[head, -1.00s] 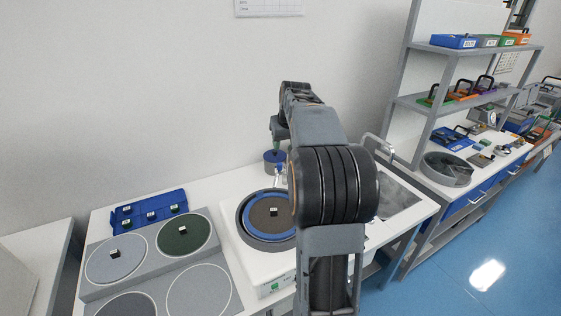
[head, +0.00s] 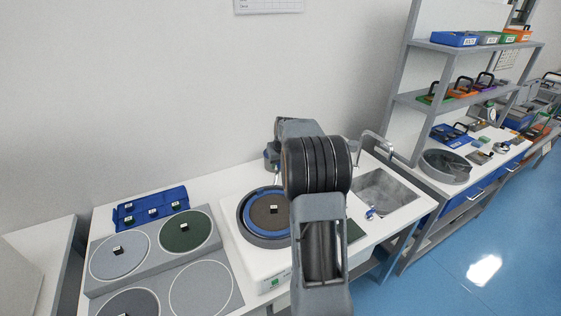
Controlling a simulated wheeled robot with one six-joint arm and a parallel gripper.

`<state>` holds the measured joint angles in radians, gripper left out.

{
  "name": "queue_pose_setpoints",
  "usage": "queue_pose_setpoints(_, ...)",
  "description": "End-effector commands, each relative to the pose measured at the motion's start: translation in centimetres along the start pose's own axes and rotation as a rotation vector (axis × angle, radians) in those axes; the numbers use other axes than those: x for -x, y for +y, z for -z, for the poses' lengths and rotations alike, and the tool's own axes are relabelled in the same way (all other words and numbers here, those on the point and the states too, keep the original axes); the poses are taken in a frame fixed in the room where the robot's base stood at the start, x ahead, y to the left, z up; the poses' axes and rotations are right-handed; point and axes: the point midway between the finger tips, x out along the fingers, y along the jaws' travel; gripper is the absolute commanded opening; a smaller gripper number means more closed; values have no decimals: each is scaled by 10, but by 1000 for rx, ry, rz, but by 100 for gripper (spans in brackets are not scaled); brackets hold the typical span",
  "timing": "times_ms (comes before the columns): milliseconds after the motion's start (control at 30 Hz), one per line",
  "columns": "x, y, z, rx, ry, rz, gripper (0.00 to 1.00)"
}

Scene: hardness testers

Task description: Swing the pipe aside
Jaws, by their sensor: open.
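A thin, pale pipe (head: 277,175) stands at the back of the polishing machine (head: 254,262), by the rim of its round bowl. Its lower part shows just left of my arm. The rest is hidden behind my arm, so I cannot tell where its outlet points.
A sink (head: 388,192) with a curved tap (head: 372,140) is on the right, with a small blue-and-white part (head: 371,213) at its front. A grey plate with round discs (head: 187,231) and a blue tray (head: 150,207) lie left. Shelves (head: 455,50) stand at right.

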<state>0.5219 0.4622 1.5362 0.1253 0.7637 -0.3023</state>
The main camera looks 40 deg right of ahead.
Motion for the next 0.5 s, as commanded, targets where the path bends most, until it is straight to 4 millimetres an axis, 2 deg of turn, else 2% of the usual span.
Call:
queue_pose_setpoints(200, 0, 0, 0, 0, 0, 0, 48)
queue_pose_setpoints(500, 0, 0, 0, 0, 0, 0, 19)
